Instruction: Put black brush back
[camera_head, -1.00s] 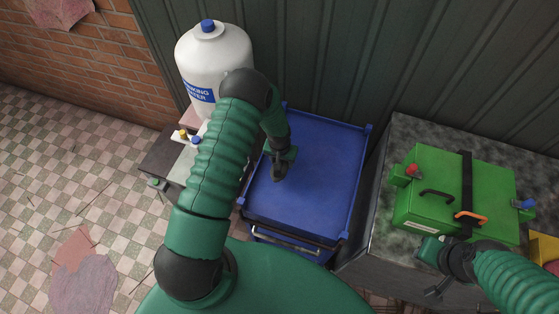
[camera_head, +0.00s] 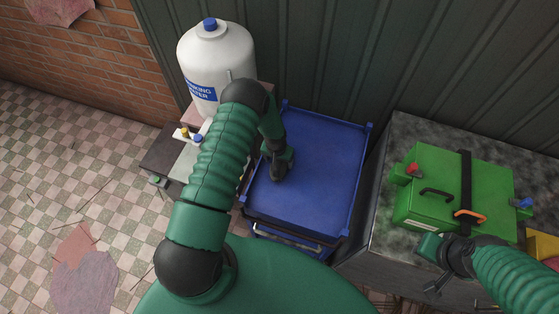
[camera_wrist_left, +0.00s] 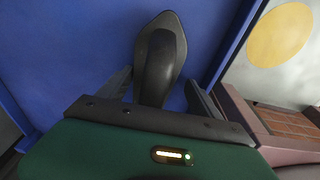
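A long dark object with an oval end, likely the black brush (camera_wrist_left: 160,55), lies over the blue surface in the left wrist view. My left gripper (camera_wrist_left: 158,88) has its two fingers apart, one on each side of the brush, with blue showing between finger and brush. In the head view my left gripper (camera_head: 279,172) is low over the blue cart top (camera_head: 318,185), and the brush is hard to tell from the dark fingers. My right gripper (camera_head: 437,287) hangs in front of the grey counter; its fingers are too small to read.
A white water jug (camera_head: 215,58) stands behind a small side table (camera_head: 160,158) with small bottles on it. A green box (camera_head: 455,190) with a black strap sits on the grey counter (camera_head: 400,140). The rest of the cart top is clear, with a raised blue rim.

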